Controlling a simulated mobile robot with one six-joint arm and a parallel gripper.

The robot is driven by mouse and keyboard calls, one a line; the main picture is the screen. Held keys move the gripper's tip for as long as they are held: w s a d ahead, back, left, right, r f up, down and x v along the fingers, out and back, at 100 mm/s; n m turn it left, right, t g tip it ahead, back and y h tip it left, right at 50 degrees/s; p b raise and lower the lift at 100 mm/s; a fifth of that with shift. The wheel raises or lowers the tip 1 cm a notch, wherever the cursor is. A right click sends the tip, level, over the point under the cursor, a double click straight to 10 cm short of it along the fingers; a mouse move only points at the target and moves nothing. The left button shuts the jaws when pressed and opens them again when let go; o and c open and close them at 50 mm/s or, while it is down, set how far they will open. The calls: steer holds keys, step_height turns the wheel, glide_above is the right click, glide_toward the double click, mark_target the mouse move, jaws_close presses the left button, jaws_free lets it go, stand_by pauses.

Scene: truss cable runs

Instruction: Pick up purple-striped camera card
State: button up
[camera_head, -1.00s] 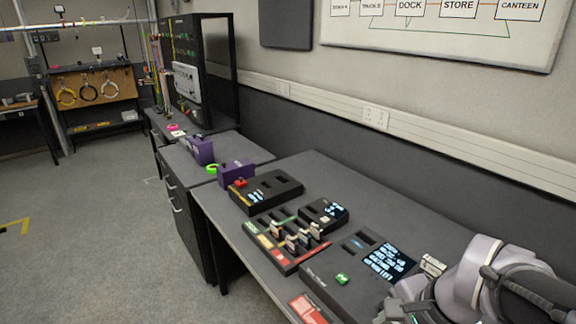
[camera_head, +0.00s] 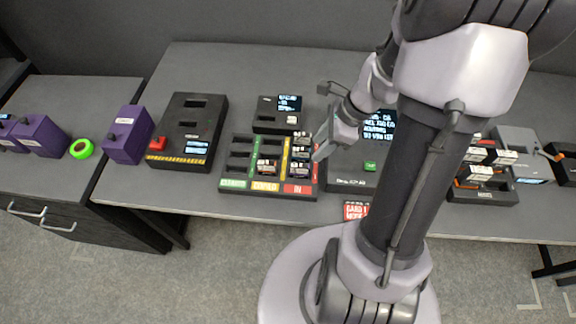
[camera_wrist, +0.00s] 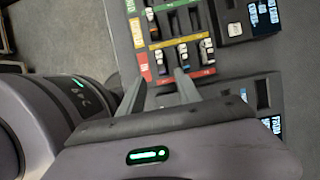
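Several small camera cards stand in the slots of a black tray (camera_head: 265,187) with green, yellow and red labels. Cards (camera_head: 267,166) sit in the yellow section and more cards (camera_head: 300,168) in the red section. My gripper (camera_head: 318,152) is at the tray's right edge in the head view. In the wrist view my gripper (camera_wrist: 161,85) is open and empty, its fingertips near the red end of the tray (camera_wrist: 202,73). A card (camera_wrist: 183,54) lies just beyond the right fingertip.
A black device with a screen (camera_head: 345,172) stands right of the tray, partly behind my arm. A black box with a red button (camera_head: 190,125) and a purple block (camera_head: 128,135) stand left. A rack of cards (camera_head: 483,190) is at the right.

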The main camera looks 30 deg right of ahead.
mark_target(302, 165)
steer(key=b+x, duration=0.3)
steer(key=x, duration=0.5)
steer(key=shift+d+f, duration=0.1)
steer(key=shift+f, duration=0.05)
steer(key=b+x, duration=0.3)
steer(key=x, duration=0.2)
steer(key=shift+s+d+f+b, duration=0.1)
steer(key=shift+s+f+b, duration=0.1)
steer(key=shift+b, duration=0.15)
steer(key=shift+w+f, duration=0.1)
steer(key=shift+w, duration=0.1)
steer(key=shift+c, duration=0.7)
jaws_close()
